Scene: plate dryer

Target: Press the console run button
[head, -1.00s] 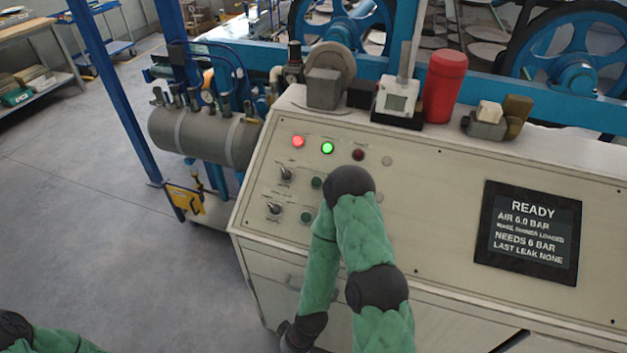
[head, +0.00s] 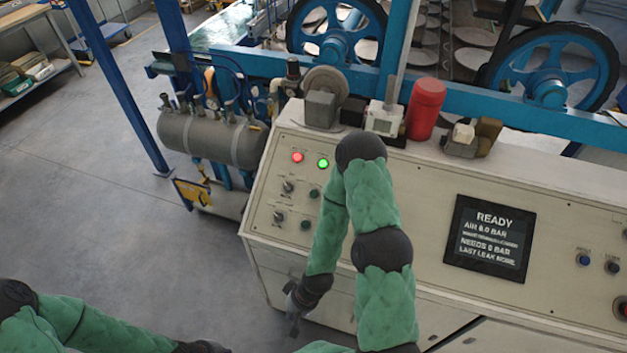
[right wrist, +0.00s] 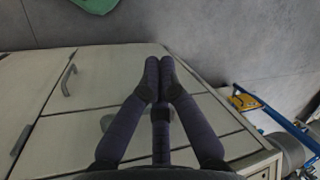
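The beige console (head: 420,215) fills the centre and right of the head view. Its screen (head: 488,237) reads READY, air 6.0 bar. Labels are too small to tell which is run. My right gripper (head: 293,322) hangs low before the console front, away from the buttons. In the right wrist view its fingers (right wrist: 160,68) meet, empty.
A red cylinder (head: 425,109), a gauge block (head: 384,118) and small blocks stand on the console top. Cabinet doors with a handle (right wrist: 68,80) are below. A grey tank (head: 215,138) and a yellow bracket (head: 193,192) are left. The floor at left is clear.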

